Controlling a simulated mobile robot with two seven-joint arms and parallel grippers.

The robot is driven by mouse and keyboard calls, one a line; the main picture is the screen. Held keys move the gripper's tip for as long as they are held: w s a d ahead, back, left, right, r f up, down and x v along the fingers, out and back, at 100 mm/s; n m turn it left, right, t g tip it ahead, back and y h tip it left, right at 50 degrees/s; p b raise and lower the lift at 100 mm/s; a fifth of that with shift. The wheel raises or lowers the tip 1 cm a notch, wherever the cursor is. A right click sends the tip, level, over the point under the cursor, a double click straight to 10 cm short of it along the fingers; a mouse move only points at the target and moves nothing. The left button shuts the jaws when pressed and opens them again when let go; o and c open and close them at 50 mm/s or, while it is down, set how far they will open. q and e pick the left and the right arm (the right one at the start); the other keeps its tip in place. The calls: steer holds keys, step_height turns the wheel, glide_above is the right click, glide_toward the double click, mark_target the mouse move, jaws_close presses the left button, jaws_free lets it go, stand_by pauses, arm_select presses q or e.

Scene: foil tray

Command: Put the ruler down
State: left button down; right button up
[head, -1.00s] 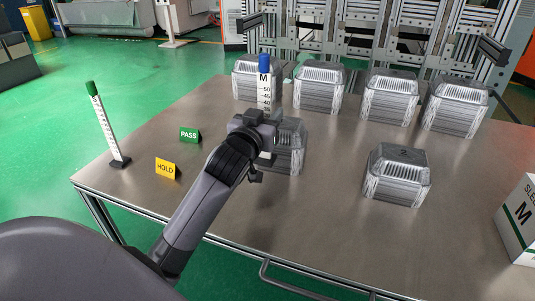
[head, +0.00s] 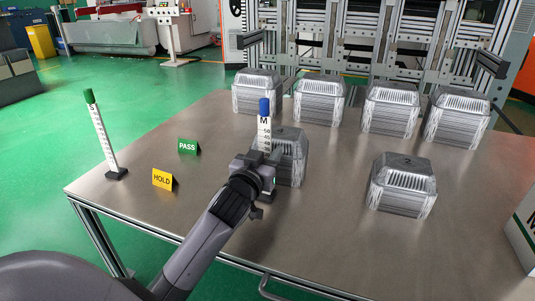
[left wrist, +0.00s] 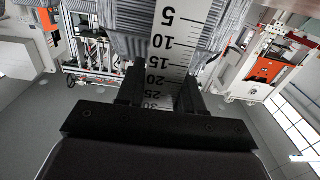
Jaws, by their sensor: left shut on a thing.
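The white ruler with a blue cap and a letter M (head: 264,132) is upright in front of a foil tray stack (head: 291,158). My left gripper (head: 263,165) is shut on its lower part and hides some of it. A dark foot shows just below the gripper, low over the table; I cannot tell whether it touches. In the left wrist view the ruler's scale (left wrist: 178,40) runs down between the fingers of my left gripper (left wrist: 160,92), with the ribbed trays close behind. A second ruler with a green cap (head: 101,135) stands on the table at the left. My right gripper is not in view.
A green PASS sign (head: 188,147) and a yellow HOLD sign (head: 164,180) stand left of my gripper. Several more foil tray stacks line the back, and one stack (head: 403,188) stands at the right. A white box (head: 524,228) is at the right edge. The table's front middle is clear.

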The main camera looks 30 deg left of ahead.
arm_select(q)
steer(key=c, duration=0.8)
jaws_free()
steer(key=shift+o, duration=0.4)
steer(key=shift+r, duration=0.1)
steer(key=shift+s+d+p, duration=0.15)
steer(key=shift+s+p, duration=0.15)
steer(key=shift+s, duration=0.2)
steer(key=p+v, duration=0.2)
steer(key=v, duration=0.9)
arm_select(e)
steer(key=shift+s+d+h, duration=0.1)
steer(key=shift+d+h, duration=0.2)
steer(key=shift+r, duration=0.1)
